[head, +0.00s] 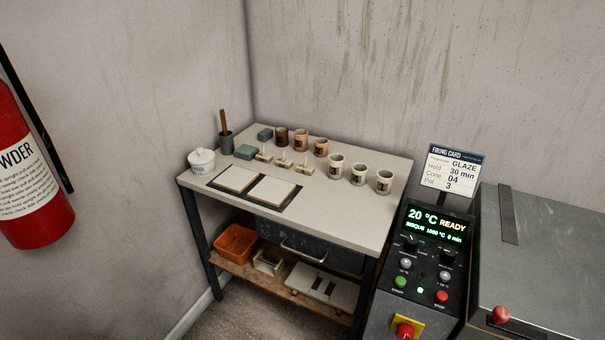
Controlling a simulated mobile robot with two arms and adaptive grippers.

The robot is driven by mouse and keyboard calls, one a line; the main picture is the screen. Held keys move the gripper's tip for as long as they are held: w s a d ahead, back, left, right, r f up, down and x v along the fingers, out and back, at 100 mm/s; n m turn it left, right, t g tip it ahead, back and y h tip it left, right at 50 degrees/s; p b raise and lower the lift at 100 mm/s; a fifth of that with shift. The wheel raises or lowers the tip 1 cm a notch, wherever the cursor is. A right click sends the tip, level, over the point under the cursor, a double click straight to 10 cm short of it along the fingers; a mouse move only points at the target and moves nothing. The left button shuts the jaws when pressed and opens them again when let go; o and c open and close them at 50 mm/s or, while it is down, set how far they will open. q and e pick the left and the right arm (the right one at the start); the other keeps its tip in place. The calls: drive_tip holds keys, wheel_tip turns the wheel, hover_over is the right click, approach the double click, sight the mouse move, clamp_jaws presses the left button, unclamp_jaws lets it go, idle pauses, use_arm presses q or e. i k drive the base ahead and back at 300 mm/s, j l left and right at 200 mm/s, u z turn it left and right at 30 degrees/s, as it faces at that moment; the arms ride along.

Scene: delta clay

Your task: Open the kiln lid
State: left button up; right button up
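The kiln's grey metal lid (545,265) fills the lower right of the head view and looks shut. A dark strap or hinge plate (508,215) lies on its top near the back left. A red knob (501,314) sits at its front edge. The right part of the kiln is cut off by the frame. The control panel (428,250) stands just left of the lid and reads 20 °C READY. Neither of my grippers shows in this view.
A firing card (450,170) stands above the panel. A red fire extinguisher (28,170) hangs at far left.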

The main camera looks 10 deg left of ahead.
sight(541, 260)
drive_tip(key=z, duration=1.75)
